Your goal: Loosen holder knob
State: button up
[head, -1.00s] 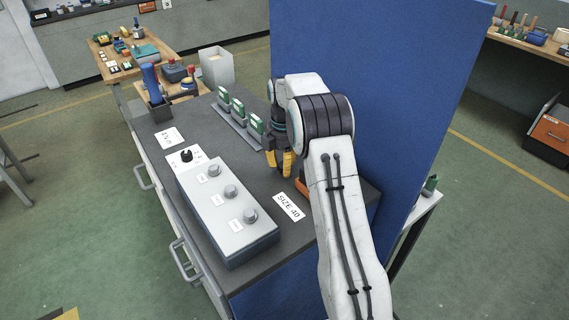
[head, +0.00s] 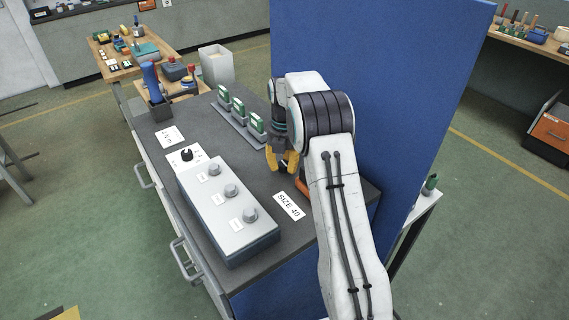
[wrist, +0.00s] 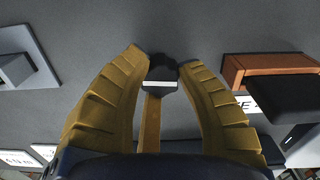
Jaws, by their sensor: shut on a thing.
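My gripper (head: 284,160) has ochre fingers and hangs low over the dark bench, right of the row of green-and-white pieces. In the wrist view my gripper (wrist: 162,68) has its fingertips on both sides of a small dark knob (wrist: 162,73) with a pale band across it. I take this as the holder knob, and the jaws are shut on it. A narrow ochre bar runs below it between the fingers. An orange-brown block with a dark part (wrist: 268,66) lies to the right in the wrist view. In the head view the arm largely hides the holder.
A grey box (head: 219,236) with three knobs stands at the bench front. A black knob (head: 187,155) sits on a white card behind it. A blue panel (head: 400,90) rises close behind my arm.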

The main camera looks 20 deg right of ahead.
aim_at(283, 164)
jog(key=shift+s+a+f, duration=0.2)
jog(key=o, duration=1.2)
jog(key=shift+a+r, duration=0.1)
jog(key=shift+w, duration=0.1)
jog(key=shift+r, duration=0.1)
jog(key=shift+r, duration=0.55)
notch_tip(283, 164, up, 11)
jog(key=shift+f, duration=0.15)
